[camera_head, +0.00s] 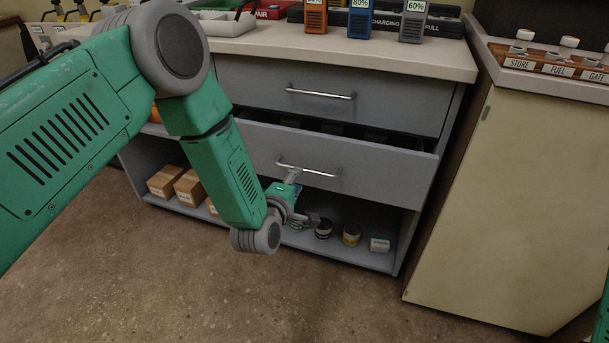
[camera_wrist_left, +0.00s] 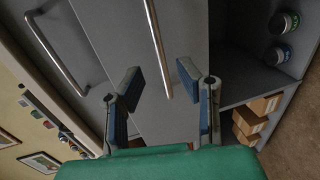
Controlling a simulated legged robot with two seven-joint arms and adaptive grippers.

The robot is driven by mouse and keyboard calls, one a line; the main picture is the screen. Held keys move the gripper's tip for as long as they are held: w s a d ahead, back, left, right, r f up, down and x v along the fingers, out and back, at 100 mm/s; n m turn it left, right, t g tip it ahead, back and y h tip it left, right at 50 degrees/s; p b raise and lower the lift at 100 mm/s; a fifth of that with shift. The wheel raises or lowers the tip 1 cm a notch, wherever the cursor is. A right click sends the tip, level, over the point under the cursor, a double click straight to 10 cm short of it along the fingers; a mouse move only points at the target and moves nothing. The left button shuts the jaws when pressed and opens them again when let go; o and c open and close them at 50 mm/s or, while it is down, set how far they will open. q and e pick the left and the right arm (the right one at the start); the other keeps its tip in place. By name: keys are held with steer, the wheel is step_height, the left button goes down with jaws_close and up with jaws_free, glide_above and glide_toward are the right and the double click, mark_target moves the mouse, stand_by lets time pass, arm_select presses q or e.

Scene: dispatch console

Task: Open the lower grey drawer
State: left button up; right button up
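The lower grey drawer (camera_head: 350,165) stands partly open; a dark gap with things inside shows above its front. Its silver bar handle (camera_head: 320,173) runs across the front and also shows in the left wrist view (camera_wrist_left: 157,45). My left gripper (camera_head: 292,174) is at the left part of this handle. In the left wrist view its two fingers (camera_wrist_left: 157,82) are apart, with the end of the bar between them and gaps visible on both sides. The upper grey drawer (camera_head: 290,80) is shut, with its own bar handle (camera_head: 320,95). My right gripper is out of view.
Below the drawer is an open shelf with cardboard boxes (camera_head: 188,187) and several small jars (camera_head: 351,234). The countertop (camera_head: 330,50) holds coloured charging units (camera_head: 358,22). A beige cabinet (camera_head: 520,200) stands close on the right. The floor (camera_head: 200,300) in front is clear.

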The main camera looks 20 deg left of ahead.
arm_select(q)
steer(key=b+x, duration=0.1)
steer(key=x, duration=0.6)
steer(key=shift+a+b, duration=0.15)
steer(key=shift+b, duration=0.25)
